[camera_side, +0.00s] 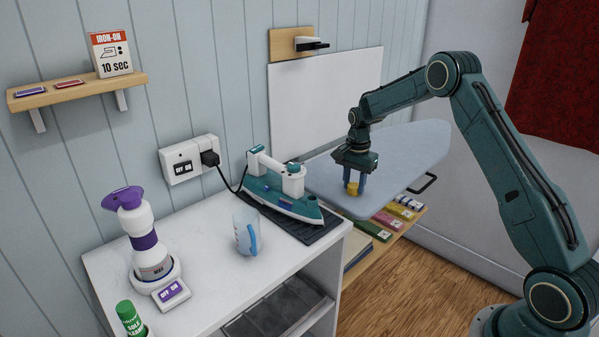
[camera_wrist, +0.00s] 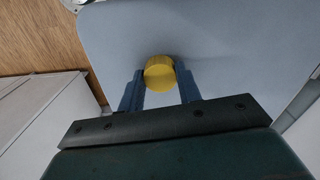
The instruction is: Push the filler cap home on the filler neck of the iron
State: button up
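The filler cap (camera_side: 352,188) is a small yellow cylinder low between my fingertips, over the near end of the ironing board. In the wrist view the filler cap (camera_wrist: 160,73) sits between the two blue fingers, which meet its sides. My gripper (camera_side: 356,180) points down and looks shut on it; the wrist view also shows my gripper (camera_wrist: 160,85). I cannot tell whether the cap touches the board. The teal and white iron (camera_side: 282,196) rests on a dark mat left of my gripper. Its filler neck cannot be made out clearly.
The pale blue ironing board (camera_side: 402,150) lies under my gripper. A clear cup (camera_side: 245,232) with a blue handle stands on the white cabinet (camera_side: 215,285) near the iron. A black cord runs from the iron to the wall socket (camera_side: 190,159). A purple-topped bottle (camera_side: 143,235) stands further left.

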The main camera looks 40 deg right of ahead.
aim_at(351, 186)
jog(key=shift+r, duration=0.1)
notch_tip(351, 186, up, 20)
dwell(0.9)
dwell(0.5)
jog(key=a+f+n, duration=0.2)
jog(key=a, duration=0.4)
jog(key=a+f+n, duration=0.2)
jog(key=a, duration=0.5)
jog(key=s+a+f+n, duration=0.1)
jog(key=a+f+n, duration=0.1)
jog(key=a, duration=0.4)
jog(key=shift+s+a, duration=0.1)
jog(key=shift+a, duration=0.05)
jog(key=shift+f, duration=0.4)
